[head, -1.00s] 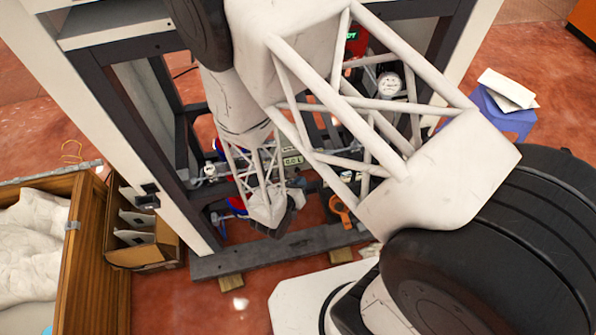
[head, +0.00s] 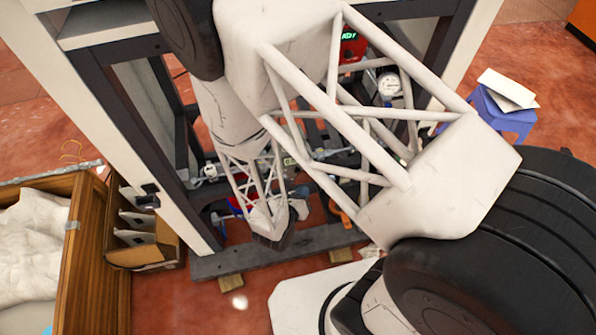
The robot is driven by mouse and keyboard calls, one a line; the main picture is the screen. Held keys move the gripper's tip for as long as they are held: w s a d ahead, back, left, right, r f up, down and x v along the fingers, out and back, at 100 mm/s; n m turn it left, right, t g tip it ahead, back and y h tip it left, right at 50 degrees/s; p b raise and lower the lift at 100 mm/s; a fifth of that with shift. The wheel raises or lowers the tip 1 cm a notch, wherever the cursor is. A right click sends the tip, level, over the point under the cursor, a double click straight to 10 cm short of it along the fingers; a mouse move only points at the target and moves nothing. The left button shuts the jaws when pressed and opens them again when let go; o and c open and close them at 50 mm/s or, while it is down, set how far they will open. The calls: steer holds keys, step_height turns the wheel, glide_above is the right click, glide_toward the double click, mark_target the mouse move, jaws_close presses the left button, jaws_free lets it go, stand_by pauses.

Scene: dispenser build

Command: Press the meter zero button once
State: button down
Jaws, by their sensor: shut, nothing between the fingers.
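A small meter with a pale green display (head: 289,161) sits low inside the dark frame, mostly covered by my arm's white struts. Its digits are not readable now, and I cannot make out a zero button on it. The last visible part of my arm is a dark wrist joint just below and left of the meter, near the frame's front bottom beam. My gripper's fingers cannot be made out; they are hidden behind the wrist and links.
A red box with a green display (head: 351,43) and a round white gauge (head: 388,85) are higher in the dark frame (head: 290,252). An orange part (head: 338,212) lies low inside. A cardboard box (head: 146,245) and wooden crate (head: 85,250) stand left; a blue stool (head: 505,118) stands right.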

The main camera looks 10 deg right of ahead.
steer(key=shift+s, duration=0.65)
stand_by(0.5)
steer(key=d+r+m+g+h, duration=0.1)
steer(key=d+r+m+g, duration=0.35)
steer(key=r+m, duration=0.6)
steer(key=d+r+m+g, duration=0.3)
steer(key=r+m+g, duration=0.35)
steer(key=r, duration=0.75)
steer(key=s+a+r+m+t+y, duration=0.1)
steer(key=s+r+m+y, duration=0.2)
steer(key=r+m, duration=0.2)
steer(key=s+a+r+m+t+y, duration=0.1)
steer(key=s+r+m+y, duration=0.2)
steer(key=r, duration=0.8)
steer(key=s+r+m+t+y, duration=0.1)
steer(key=s+r+m+y, duration=0.3)
steer(key=r+m, duration=0.4)
steer(key=shift+a+r+y, duration=0.15)
steer(key=shift+a+y, duration=0.25)
steer(key=shift+y, duration=0.1)
